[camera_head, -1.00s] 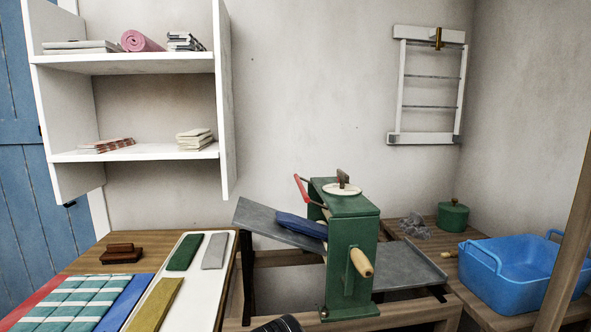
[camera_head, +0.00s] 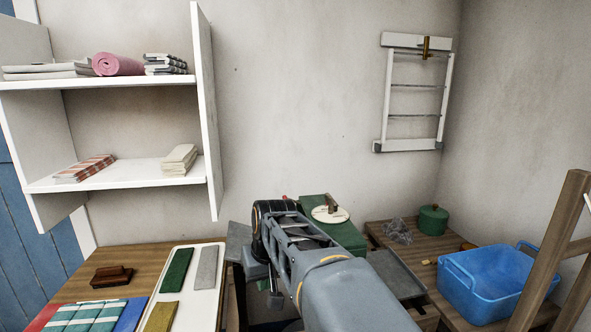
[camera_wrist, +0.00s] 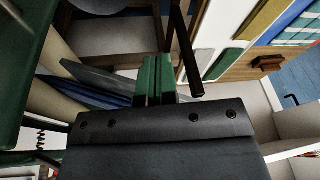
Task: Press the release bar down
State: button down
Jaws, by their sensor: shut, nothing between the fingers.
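The release bar (camera_head: 284,197) is red. Only its small tip shows in the head view, at the left top of the green wringer (camera_head: 346,236); my arm hides the rest. The bar cannot be made out in the wrist view. My gripper (camera_wrist: 156,65) shows in the wrist view as two green fingers lying together, shut and empty. The wringer's green side (camera_wrist: 20,75) is at the left there. A blue cloth (camera_wrist: 102,93) on the wringer's grey board (camera_wrist: 122,83) lies to the left of the fingers. I cannot tell whether the gripper touches the bar.
A dark bar (camera_wrist: 184,45) stands close beside the fingers. A white tray (camera_head: 207,305) with folded cloths lies on the left table. A blue basin (camera_head: 487,285) and a green pot (camera_head: 433,219) stand at the right. White shelves (camera_head: 120,176) hang on the wall.

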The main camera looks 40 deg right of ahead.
jog(key=w+d+r+m+p, duration=0.1)
jog(key=w+d+r+p, duration=0.1)
jog(key=d+r+p, duration=0.3)
jog(key=w+d+r+m+t+p, duration=0.1)
jog(key=d+r+p, duration=0.4)
jog(key=d+r, duration=0.7)
notch_tip(320, 180, up, 7)
jog(key=shift+w+d+f, duration=0.15)
jog(key=shift+w+d, duration=0.1)
jog(key=shift+w, duration=0.2)
jog(key=shift+f, duration=0.1)
jog(key=a+x, duration=0.2)
jog(key=x, duration=1.1)
jog(key=shift+a, duration=0.25)
jog(key=shift+f, duration=0.15)
